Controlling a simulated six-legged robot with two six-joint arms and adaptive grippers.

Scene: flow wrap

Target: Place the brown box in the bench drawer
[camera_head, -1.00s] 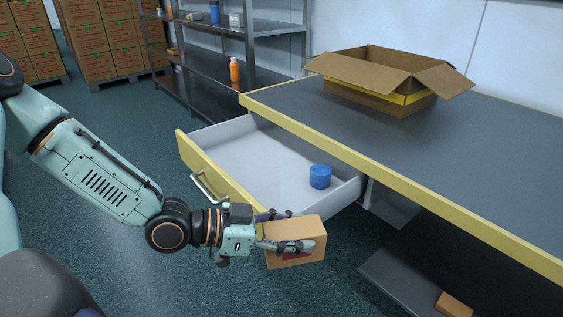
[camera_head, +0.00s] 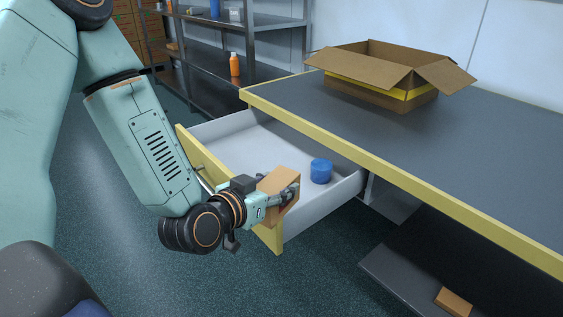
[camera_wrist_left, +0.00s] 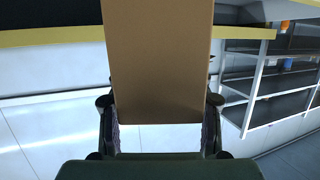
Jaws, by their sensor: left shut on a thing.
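The brown box (camera_head: 272,184) is held in my left gripper (camera_head: 280,193), which is shut on it. In the head view the box is tilted and overlaps the front right part of the open bench drawer (camera_head: 245,150); its exact height above the drawer I cannot tell. In the left wrist view the brown box (camera_wrist_left: 160,65) fills the upper middle between the fingers (camera_wrist_left: 160,130). A blue round object (camera_head: 320,171) stands inside the drawer near its right side, just right of the box. My right gripper is not in view.
The workbench (camera_head: 420,150) has an open cardboard carton (camera_head: 380,80) on top. A small brown block (camera_head: 453,302) lies on the lower shelf (camera_head: 400,275). A metal rack (camera_head: 245,60) with an orange bottle (camera_head: 234,64) stands behind. The drawer's left and back floor is clear.

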